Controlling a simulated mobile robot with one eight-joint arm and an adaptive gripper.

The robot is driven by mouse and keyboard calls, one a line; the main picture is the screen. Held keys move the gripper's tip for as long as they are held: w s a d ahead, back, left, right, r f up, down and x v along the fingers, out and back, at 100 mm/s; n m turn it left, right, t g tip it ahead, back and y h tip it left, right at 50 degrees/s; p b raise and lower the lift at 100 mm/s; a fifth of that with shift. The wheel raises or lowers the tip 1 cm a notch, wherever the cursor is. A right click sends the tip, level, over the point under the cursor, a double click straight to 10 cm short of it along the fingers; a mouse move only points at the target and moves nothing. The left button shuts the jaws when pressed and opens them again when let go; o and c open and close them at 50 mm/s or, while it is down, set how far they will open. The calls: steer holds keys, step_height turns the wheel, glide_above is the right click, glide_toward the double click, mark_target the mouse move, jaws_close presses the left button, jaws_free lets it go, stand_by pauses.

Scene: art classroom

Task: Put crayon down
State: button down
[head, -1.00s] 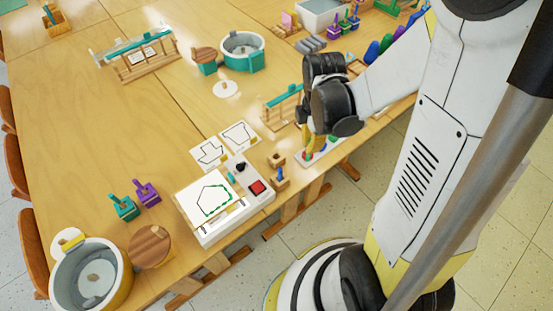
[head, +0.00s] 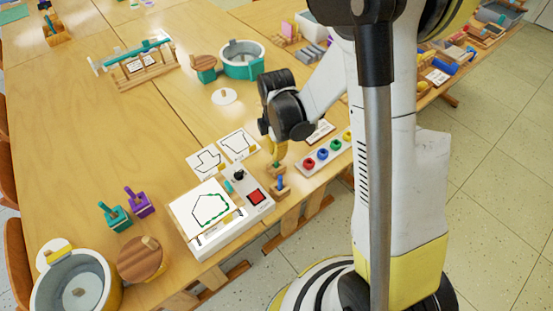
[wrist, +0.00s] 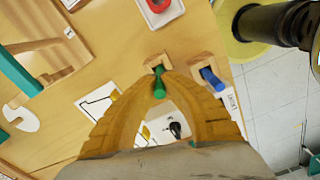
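The green crayon (wrist: 159,85) is between my two yellow fingertips in the wrist view, its far end at the hole of a small wooden block (wrist: 150,62). I cannot tell whether it is fully seated. My gripper (head: 275,160) is closed around it, pointing down over that block (head: 283,168) near the table's front edge. The crayon is mostly hidden in the head view. A blue crayon (wrist: 210,78) stands in a second wooden block beside it, also seen in the head view (head: 279,184).
A white drawing box (head: 222,240) with a green-marked outline and red button lies left of the blocks. A white tray (head: 342,158) with coloured rings lies right. Outline cards (head: 205,162) lie behind. Bare table (head: 110,150) is at left.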

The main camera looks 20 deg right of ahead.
step_height(320, 180, down, 2)
steer(key=shift+f+b, duration=0.15)
steer(key=shift+b, duration=0.15)
steer(key=c, duration=2.1)
jaws_free()
steer(key=shift+f, duration=0.1)
steer(key=o, duration=0.5)
steer(key=shift+r, duration=0.2)
